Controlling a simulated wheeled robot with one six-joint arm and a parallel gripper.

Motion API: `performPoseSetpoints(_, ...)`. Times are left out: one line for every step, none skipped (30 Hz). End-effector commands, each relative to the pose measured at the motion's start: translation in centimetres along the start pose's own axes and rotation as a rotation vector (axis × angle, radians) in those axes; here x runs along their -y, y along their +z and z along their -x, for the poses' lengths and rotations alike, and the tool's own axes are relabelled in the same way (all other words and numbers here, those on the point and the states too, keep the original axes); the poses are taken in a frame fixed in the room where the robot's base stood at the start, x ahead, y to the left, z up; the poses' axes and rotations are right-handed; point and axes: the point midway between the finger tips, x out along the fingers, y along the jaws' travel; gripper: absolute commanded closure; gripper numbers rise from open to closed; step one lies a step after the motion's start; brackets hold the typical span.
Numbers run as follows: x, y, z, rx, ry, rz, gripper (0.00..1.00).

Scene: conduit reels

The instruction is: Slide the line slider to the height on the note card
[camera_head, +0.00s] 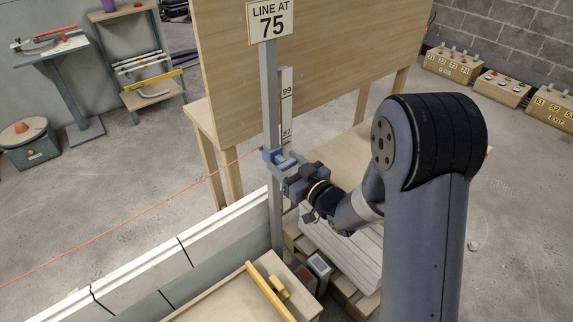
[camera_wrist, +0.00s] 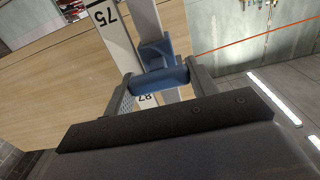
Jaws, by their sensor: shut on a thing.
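The note card (camera_head: 271,22) at the top of the grey post (camera_head: 269,90) reads "LINE AT 75". The blue line slider (camera_head: 270,155) sits on the post below the 87 mark of the white scale (camera_head: 286,100). An orange line runs left from it. My gripper (camera_head: 289,168) is shut on the slider's blue handle, which the wrist view shows between the two fingers (camera_wrist: 160,82). In that upside-down view the scale (camera_wrist: 107,25) shows 75 on one side of the slider and 87, partly covered, on the other. The slider's exact reading is hidden.
A block wall (camera_head: 150,258) runs left from the post's foot. A wooden board (camera_head: 330,60) on legs stands behind the post. A wooden box with a yellow tool (camera_head: 270,290) is in front. Labelled boxes (camera_head: 453,65) stand far right.

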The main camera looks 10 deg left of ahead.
Motion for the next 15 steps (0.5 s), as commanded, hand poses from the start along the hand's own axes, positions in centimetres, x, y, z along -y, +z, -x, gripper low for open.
performPoseSetpoints(0.0, 2.2, 0.0, 0.002, 0.000, 0.000, 0.87)
performPoseSetpoints(0.0, 2.8, 0.0, 0.002, 0.000, -0.001, 0.87)
performPoseSetpoints(0.0, 3.5, 0.0, 0.002, 0.000, 0.000, 0.87)
performPoseSetpoints(0.0, 4.1, 0.0, 0.002, 0.000, 0.000, 0.87)
performPoseSetpoints(0.0, 4.7, 0.0, 0.002, 0.000, -0.001, 0.87)
performPoseSetpoints(0.0, 5.5, 0.0, 0.002, 0.000, -0.001, 0.87)
performPoseSetpoints(0.0, 6.1, 0.0, 0.002, 0.000, -0.001, 0.87)
performPoseSetpoints(0.0, 6.6, 0.0, 0.002, 0.000, -0.001, 0.87)
performPoseSetpoints(0.0, 7.3, 0.0, 0.002, 0.000, -0.001, 0.87)
performPoseSetpoints(0.0, 7.8, 0.0, 0.002, 0.000, -0.001, 0.87)
performPoseSetpoints(0.0, 8.2, 0.0, 0.002, 0.000, -0.001, 0.87)
performPoseSetpoints(0.0, 8.8, 0.0, 0.002, 0.000, -0.001, 0.87)
performPoseSetpoints(0.0, 9.2, 0.0, 0.002, 0.000, -0.001, 0.87)
performPoseSetpoints(0.0, 9.5, 0.0, 0.003, 0.000, -0.001, 0.87)
performPoseSetpoints(0.0, 9.8, 0.0, 0.003, 0.000, -0.001, 0.87)
